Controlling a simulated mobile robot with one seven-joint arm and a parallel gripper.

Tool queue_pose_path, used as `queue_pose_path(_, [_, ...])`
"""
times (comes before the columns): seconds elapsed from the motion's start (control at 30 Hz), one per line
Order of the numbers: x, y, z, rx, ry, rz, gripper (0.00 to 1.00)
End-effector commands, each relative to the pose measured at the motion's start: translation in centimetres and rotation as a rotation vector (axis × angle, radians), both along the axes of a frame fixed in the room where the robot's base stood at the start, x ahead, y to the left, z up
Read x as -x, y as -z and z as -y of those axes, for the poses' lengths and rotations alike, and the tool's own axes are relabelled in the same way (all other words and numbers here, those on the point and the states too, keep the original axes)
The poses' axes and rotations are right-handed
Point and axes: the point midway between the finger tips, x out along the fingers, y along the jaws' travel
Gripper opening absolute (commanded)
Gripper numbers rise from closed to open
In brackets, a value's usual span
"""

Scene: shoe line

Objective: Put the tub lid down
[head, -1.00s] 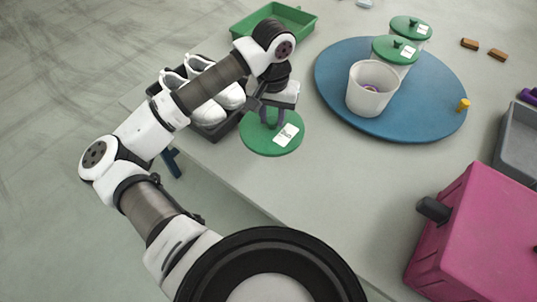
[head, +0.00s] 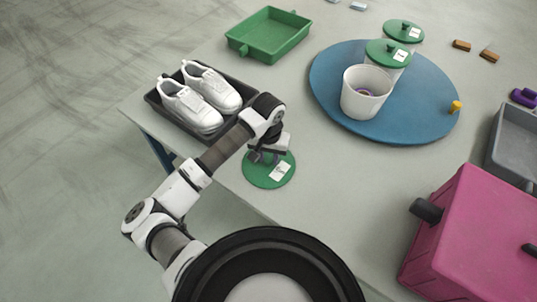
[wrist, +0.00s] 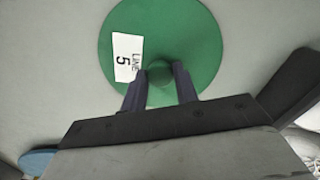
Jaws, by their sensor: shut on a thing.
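The green round tub lid (head: 262,180) with a white label is at the table's near left edge, below my gripper (head: 262,157). In the wrist view the lid (wrist: 205,40) shows its label reading "LINE 5", and my gripper (wrist: 160,78) is shut on its knob. The lid lies flat, on or very close to the table top; I cannot tell if it touches. An open white tub (head: 362,103) stands on the blue round board (head: 330,90), with small things inside it.
Two tubs with green lids (head: 388,52) (head: 404,31) stand behind the open tub. A dark tray (head: 165,112) with white shoes is left of my gripper. A green tray (head: 270,48) is at the back. A pink box (head: 470,240) stands at right. The table's middle is clear.

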Motion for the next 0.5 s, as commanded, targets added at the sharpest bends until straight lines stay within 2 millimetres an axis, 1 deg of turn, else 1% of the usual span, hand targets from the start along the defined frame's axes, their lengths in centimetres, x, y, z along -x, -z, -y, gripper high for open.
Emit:
queue_pose_path(0.17, [-0.02, -0.01, -0.01, 0.0, 0.0, 0.0, 0.07])
queue_pose_path(0.33, [-0.02, 0.4, -0.01, 0.0, 0.001, 0.001, 0.07])
queue_pose_path(0.37, [-0.02, 0.24, 0.01, 0.0, 0.001, 0.0, 0.33])
queue_pose_path(0.5, [-0.02, 0.2, 0.01, 0.001, 0.0, 0.0, 0.51])
